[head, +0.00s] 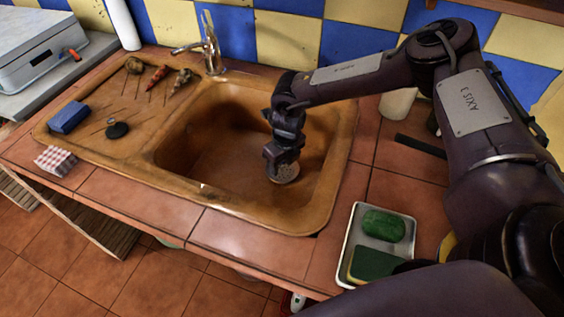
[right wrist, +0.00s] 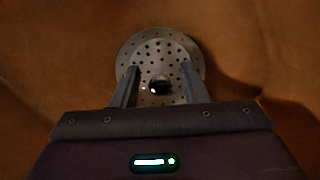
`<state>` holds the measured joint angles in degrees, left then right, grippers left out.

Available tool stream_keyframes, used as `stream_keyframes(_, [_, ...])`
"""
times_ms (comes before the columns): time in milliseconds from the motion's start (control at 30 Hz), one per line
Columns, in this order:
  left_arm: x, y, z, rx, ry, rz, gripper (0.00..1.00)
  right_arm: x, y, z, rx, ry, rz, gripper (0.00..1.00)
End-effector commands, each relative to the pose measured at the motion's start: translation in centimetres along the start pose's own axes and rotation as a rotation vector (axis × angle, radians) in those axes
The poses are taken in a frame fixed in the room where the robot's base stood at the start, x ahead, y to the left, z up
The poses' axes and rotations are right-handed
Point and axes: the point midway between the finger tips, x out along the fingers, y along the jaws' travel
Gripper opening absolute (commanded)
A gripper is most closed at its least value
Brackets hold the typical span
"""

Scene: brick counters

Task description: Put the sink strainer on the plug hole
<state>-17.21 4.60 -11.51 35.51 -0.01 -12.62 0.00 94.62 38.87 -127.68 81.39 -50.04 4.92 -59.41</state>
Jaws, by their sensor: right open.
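The sink strainer (head: 286,174) is a round, perforated metal disc low in the brown sink basin (head: 195,150). In the right wrist view the strainer (right wrist: 152,48) shows its holes and a small dark knob (right wrist: 159,85). My right gripper (head: 276,164) reaches down into the basin just over the strainer. Its open fingers (right wrist: 160,72) stand on either side of the knob, with a gap to it on both sides. The plug hole does not show; whether it lies under the strainer I cannot tell. My left gripper is not in view.
The tap (head: 210,45) stands behind the basin. The drainboard holds a blue block (head: 69,118), a black plug (head: 117,130) and several shells (head: 158,75). A metal tray (head: 352,238) with a green soap and a sponge lies at the right front.

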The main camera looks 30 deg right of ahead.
Motion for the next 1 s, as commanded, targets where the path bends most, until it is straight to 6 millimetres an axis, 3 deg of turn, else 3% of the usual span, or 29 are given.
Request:
stream_keyframes(167, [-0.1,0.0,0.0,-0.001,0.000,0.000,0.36,-1.1,0.0,0.1,0.001,-0.002,0.001,0.40])
stream_keyframes(500, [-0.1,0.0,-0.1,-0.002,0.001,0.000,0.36,-8.0,0.0,0.1,0.000,-0.005,0.002,0.40])
stream_keyframes(700, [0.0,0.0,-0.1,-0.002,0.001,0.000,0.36,-11.1,0.0,0.1,0.000,-0.003,0.001,0.40])
stream_keyframes(1000, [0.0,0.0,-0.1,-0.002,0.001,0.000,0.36,-12.3,0.0,0.0,-0.001,0.000,0.001,0.40])
